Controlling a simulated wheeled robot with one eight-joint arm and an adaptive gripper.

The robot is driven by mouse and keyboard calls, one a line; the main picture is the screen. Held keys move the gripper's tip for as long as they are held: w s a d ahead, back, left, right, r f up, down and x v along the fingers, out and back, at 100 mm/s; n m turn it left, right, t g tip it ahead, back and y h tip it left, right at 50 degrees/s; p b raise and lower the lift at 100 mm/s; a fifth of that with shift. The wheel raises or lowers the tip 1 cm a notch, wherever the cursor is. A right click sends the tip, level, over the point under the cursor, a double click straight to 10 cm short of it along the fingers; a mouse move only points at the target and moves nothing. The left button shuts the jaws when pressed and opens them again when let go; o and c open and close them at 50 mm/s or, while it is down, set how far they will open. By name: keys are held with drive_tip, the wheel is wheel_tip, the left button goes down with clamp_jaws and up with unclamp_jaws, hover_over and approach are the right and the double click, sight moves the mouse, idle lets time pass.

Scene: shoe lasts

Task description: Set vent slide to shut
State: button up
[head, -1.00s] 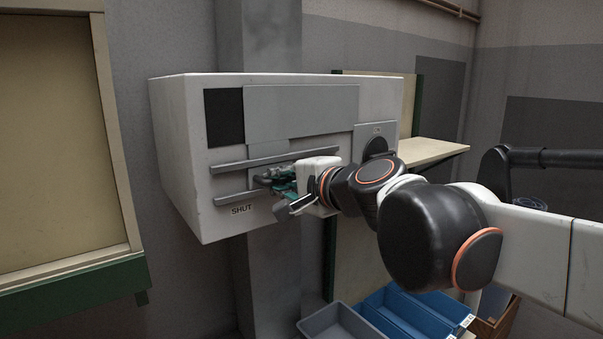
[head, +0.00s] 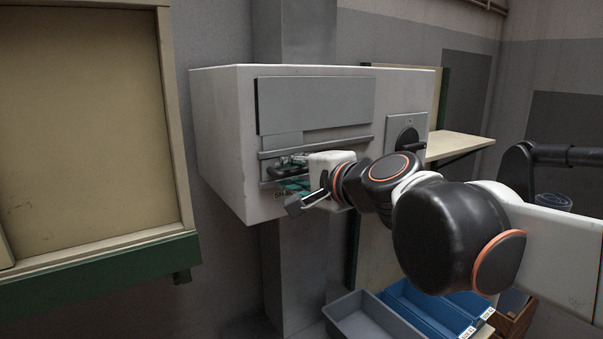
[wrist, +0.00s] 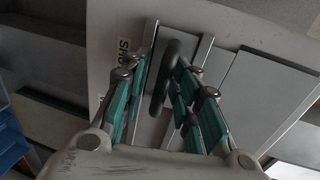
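The white vent box (head: 225,140) hangs on the wall. Its grey slide plate (head: 315,105) stands over the left of the box front, and no dark opening shows beside it, only a thin dark line at its left edge. A dark bar handle (head: 288,161) sits between two rails below the plate. My gripper (head: 292,182) is at the handle, its green-padded fingers apart on either side of it. In the wrist view the handle (wrist: 170,75) lies close to the right finger, with a gap to the left one. The SHUT label (wrist: 122,55) is partly hidden.
A panel with a dark round knob (head: 407,138) is right of the slide. A grey bin (head: 350,325) and blue bins (head: 435,308) stand below. A beige board with a green ledge (head: 100,265) is at the left, and a shelf (head: 458,147) at the right.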

drive_tip(key=shift+s+a, duration=0.1)
drive_tip(key=shift+d+r, duration=0.1)
drive_tip(key=shift+d, duration=0.15)
drive_tip(key=v, duration=1.1)
drive_tip(key=shift+s, duration=0.35)
drive_tip(key=shift+d+r, duration=0.1)
drive_tip(key=s+d+f+n+g+h+b, duration=0.2)
drive_tip(key=d+f+b, duration=0.4)
drive_tip(key=f, duration=1.2)
drive_tip(key=s+d+f+n+g+h+b, duration=0.2)
drive_tip(key=s+d+f+n+h+b, duration=0.2)
drive_tip(key=f+b, duration=0.8)
drive_tip(key=s+d+f+n+g+h+b, duration=0.1)
drive_tip(key=s+d+f+n+h+b, duration=0.2)
drive_tip(key=f, duration=2.3)
drive_tip(key=s+d+n+b, duration=0.1)
drive_tip(key=s+d+b, duration=0.1)
drive_tip(key=d+b, duration=0.3)
drive_tip(key=shift+s+n+g+b, duration=0.3)
drive_tip(key=shift+n+g+b, duration=0.1)
drive_tip(key=shift+b, duration=0.5)
